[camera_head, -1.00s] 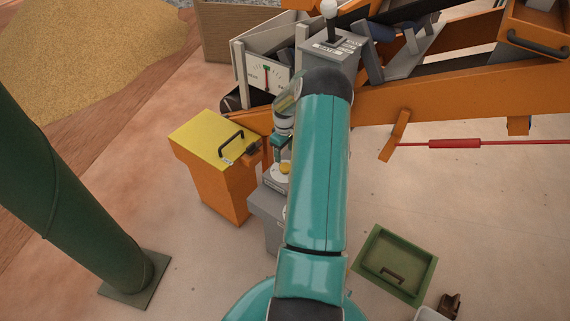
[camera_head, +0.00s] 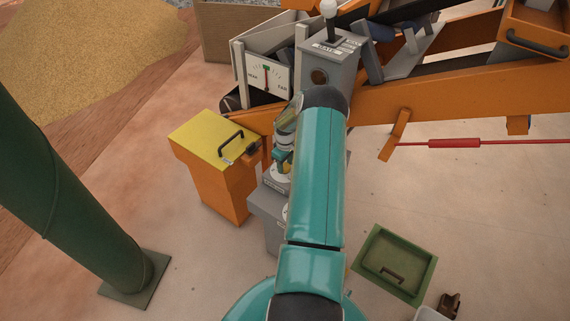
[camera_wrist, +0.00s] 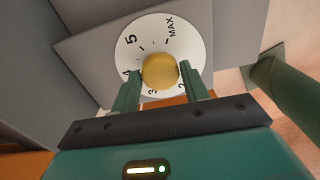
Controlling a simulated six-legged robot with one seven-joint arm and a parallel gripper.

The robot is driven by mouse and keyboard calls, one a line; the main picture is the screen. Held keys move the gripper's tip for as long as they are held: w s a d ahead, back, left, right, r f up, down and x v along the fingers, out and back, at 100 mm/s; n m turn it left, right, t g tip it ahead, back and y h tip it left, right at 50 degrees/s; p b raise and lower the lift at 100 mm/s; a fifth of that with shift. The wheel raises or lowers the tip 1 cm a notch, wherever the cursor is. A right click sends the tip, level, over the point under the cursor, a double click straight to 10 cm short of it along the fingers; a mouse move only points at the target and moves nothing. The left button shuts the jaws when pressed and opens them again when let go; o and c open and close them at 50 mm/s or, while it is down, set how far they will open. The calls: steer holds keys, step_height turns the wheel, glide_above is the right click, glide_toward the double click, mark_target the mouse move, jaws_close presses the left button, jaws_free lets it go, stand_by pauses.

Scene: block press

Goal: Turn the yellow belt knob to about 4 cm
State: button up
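The yellow belt knob (camera_wrist: 160,71) is a round cap in the middle of a white dial (camera_wrist: 135,50) marked 2, 3, 4, 5 and MAX. My gripper (camera_wrist: 159,70) has its two green fingers on either side of the knob in the wrist view, with a narrow gap seeming to show at each side. The fingers look open around the knob, not clearly pressing on it. No pointer on the knob can be made out. In the head view my gripper (camera_head: 281,164) is over the dial and largely hides the knob.
An orange box with a yellow lid (camera_head: 215,139) stands close left of the dial. A grey lever box (camera_head: 329,68) and a NEAR–FAR gauge (camera_head: 267,77) stand behind. A dark green post (camera_head: 75,190) is at the left. A green tray (camera_head: 395,264) lies on the floor at the right.

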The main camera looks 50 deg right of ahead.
steer(key=c, duration=0.5)
steer(key=shift+m, duration=0.4)
steer(key=m, duration=0.2)
steer(key=shift+m, duration=0.4)
steer(key=m, duration=0.3)
steer(key=shift+m, duration=0.4)
steer(key=m, duration=0.3)
steer(key=shift+m, duration=2)
